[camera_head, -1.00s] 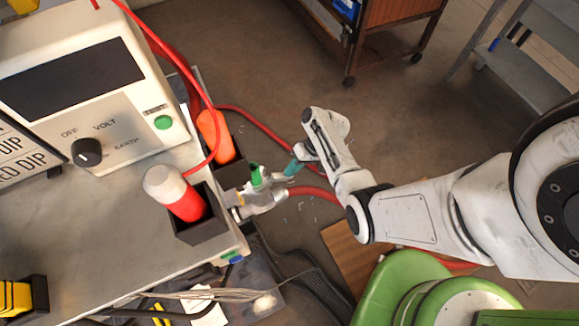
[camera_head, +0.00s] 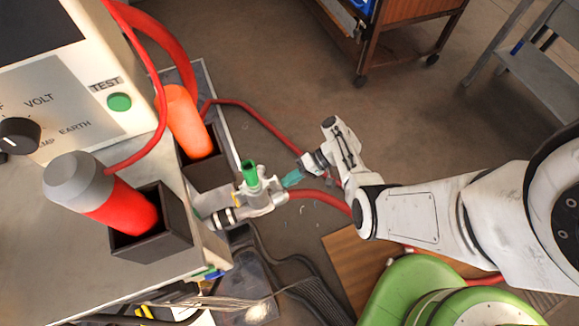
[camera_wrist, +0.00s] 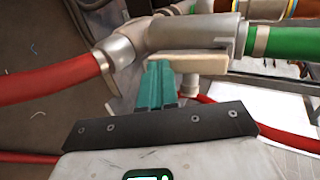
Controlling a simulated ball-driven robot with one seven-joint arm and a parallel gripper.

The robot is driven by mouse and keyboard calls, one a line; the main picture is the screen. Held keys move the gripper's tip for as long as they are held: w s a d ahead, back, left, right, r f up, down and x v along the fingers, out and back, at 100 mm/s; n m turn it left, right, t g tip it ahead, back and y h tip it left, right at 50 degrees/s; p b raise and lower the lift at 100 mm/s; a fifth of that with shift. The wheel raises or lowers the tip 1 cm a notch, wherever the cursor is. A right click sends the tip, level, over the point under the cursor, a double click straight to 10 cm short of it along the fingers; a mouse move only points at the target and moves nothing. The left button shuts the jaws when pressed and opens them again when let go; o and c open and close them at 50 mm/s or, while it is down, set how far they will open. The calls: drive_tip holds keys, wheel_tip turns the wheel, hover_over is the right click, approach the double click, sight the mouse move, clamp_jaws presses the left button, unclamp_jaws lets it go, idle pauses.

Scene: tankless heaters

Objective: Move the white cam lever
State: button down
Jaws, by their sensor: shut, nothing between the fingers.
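A grey metal hose coupling (camera_head: 262,200) sticks out from the bench's right edge, and it also shows in the wrist view (camera_wrist: 195,33). The white cam lever (camera_wrist: 188,62) is a short cream bar along the coupling's near side in the wrist view. In the head view I cannot clearly pick it out. My gripper (camera_head: 290,181) is just right of the coupling. Its teal fingers (camera_wrist: 160,72) are shut together and empty. Their tips reach the lever's near face, left of its middle. I cannot tell whether they touch it.
A red hose (camera_head: 325,197) runs right from the coupling. Black holders with a red probe (camera_head: 125,215) and an orange probe (camera_head: 188,125) stand on the bench beside the test box (camera_head: 75,80). Open floor lies beyond my gripper.

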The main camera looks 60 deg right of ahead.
drive_tip(key=shift+w+a+f+b, duration=0.25)
drive_tip(key=shift+a+f+b, duration=0.2)
drive_tip(key=shift+f+b, duration=0.25)
drive_tip(key=shift+a, duration=0.1)
idle(0.4)
